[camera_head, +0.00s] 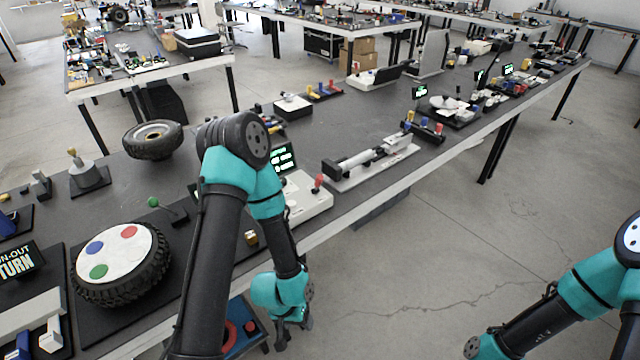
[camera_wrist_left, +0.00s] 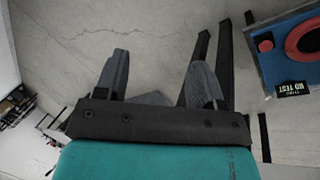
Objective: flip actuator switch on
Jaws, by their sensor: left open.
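A linear actuator (camera_head: 370,160), a white and grey cylinder on a pale base, lies on the long dark table. Left of it stands a white control box (camera_head: 305,200) with a lever tipped in red (camera_head: 318,182) and a small lit screen (camera_head: 284,158); my left arm hides part of the box. I cannot tell for sure which part is the actuator switch. My left gripper (camera_head: 290,335) hangs below the table's front edge, above the floor, apart from the box. In the left wrist view (camera_wrist_left: 160,85) its two fingers are spread and nothing is between them.
A tyre with coloured dots (camera_head: 118,260) and a green-knobbed lever (camera_head: 154,203) are on the left of the table. A blue panel with a red button (camera_head: 251,327) is low beside my left gripper. The floor in front of the table (camera_head: 420,270) is clear.

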